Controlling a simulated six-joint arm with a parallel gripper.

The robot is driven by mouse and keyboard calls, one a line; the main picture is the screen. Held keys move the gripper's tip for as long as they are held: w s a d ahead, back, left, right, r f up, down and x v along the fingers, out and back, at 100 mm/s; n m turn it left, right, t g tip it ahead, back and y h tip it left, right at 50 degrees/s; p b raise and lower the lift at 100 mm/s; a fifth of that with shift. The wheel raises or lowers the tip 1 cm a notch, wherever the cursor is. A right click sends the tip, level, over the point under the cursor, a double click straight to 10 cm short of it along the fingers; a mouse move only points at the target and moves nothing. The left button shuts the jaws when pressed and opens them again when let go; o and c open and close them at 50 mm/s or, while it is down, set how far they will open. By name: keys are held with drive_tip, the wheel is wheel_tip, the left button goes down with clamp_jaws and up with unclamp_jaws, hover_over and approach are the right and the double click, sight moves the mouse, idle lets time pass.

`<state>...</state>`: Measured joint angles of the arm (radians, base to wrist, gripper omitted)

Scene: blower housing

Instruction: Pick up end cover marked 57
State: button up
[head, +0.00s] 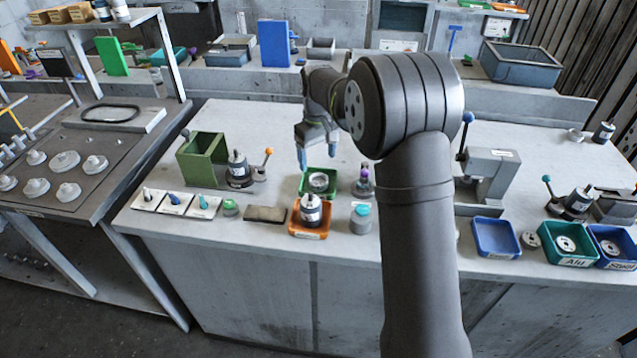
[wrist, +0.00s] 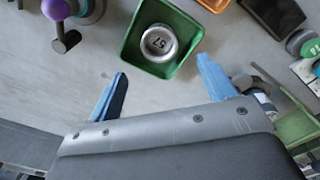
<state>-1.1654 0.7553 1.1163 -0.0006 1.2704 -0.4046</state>
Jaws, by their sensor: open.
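The end cover marked 57 (wrist: 158,43) is a round silver-grey cup-like part with a dark number on its face. It lies in a small green tray (wrist: 187,70). In the head view the cover (head: 319,182) sits in the same green tray (head: 333,188) near the middle of the bench. My gripper (wrist: 162,80) has two blue fingers spread wide, with nothing between them. In the head view my gripper (head: 316,163) hangs above and behind the tray, apart from the cover.
An orange tray (head: 322,234) with a motor-like part (head: 311,209) stands just in front of the green tray. A green box (head: 201,158) and a clamp fixture (head: 240,172) stand left. Bench behind the tray is clear.

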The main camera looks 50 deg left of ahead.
sight(319, 183)
drive_tip(key=f, duration=0.7)
drive_tip(key=shift+d+f, duration=0.2)
drive_tip(key=shift+f, duration=0.05)
drive_tip(key=c, duration=1.1)
